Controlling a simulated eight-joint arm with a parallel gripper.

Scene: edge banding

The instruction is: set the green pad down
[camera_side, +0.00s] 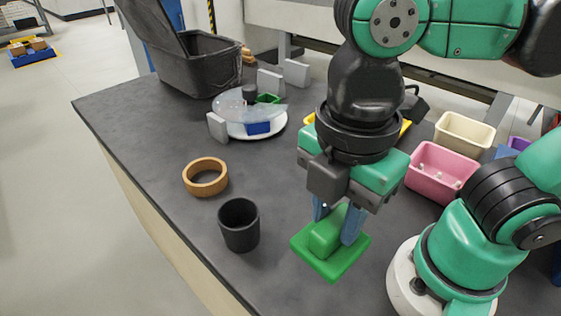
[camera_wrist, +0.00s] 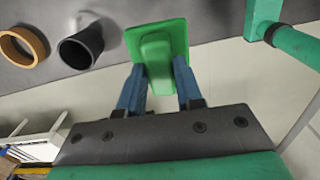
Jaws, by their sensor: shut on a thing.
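The green pad (camera_side: 332,258) is a flat square plate with a raised green block handle on top. My gripper (camera_side: 338,222) is shut on the handle, with one blue finger on each side. In the wrist view the pad (camera_wrist: 157,33) shows between the two fingertips of my gripper (camera_wrist: 158,85). The pad looks roughly level, over or on the dark table (camera_side: 150,130) near its front edge. I cannot tell whether its underside touches the table.
A black cup (camera_side: 239,226) and a wooden ring (camera_side: 205,178) stand left of the pad. Farther back are a white round plate (camera_side: 262,130) with small items and a dark bin (camera_side: 200,68). Pink (camera_side: 440,172) and cream (camera_side: 463,133) boxes stand at the right. Bare table lies behind the ring.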

